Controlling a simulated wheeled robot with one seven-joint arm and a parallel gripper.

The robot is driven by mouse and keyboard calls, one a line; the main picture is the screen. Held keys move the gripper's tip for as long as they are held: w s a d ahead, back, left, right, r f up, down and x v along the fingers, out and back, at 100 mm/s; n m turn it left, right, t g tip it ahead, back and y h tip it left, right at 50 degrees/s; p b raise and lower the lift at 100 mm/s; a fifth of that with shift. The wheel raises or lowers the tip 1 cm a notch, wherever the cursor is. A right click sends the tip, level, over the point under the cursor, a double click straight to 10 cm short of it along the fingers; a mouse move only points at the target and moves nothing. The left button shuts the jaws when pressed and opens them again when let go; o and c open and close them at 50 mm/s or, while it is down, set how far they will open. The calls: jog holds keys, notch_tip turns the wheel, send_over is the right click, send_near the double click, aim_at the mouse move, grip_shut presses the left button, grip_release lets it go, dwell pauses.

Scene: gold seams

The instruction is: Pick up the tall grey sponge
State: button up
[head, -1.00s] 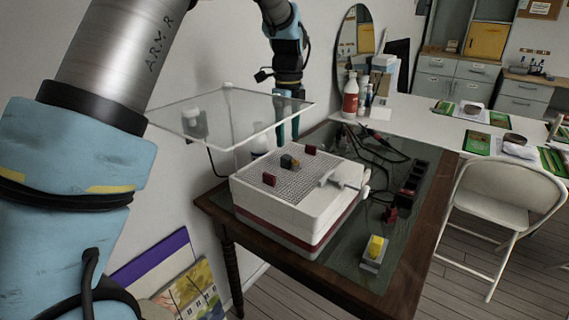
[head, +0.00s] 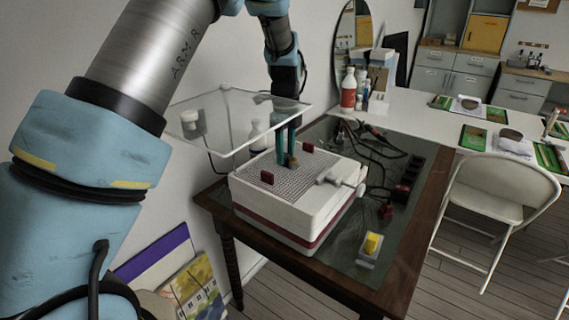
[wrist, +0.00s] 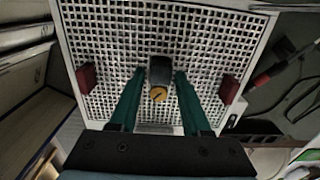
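The tall grey sponge (wrist: 160,67) is a small dark grey block standing on the white grid top of the machine (wrist: 205,40). A small round orange part (wrist: 158,94) shows right against its near side in the wrist view. My gripper (wrist: 160,73) is open, with a green finger on each side of the block and a gap showing on both sides. In the head view my gripper (head: 285,162) points down at the grid top, and its fingers hide most of the block. I cannot tell how far down the fingertips reach.
Two dark red blocks stand on the grid, one left (wrist: 87,76) and one right (wrist: 229,89) of my fingers. A clear shield (head: 235,118) is close to the arm on the left. A yellow-topped block (head: 371,246) and cables (head: 375,145) lie on the table.

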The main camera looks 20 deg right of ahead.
grip_shut()
jog(key=shift+r, duration=0.1)
dwell(0.3)
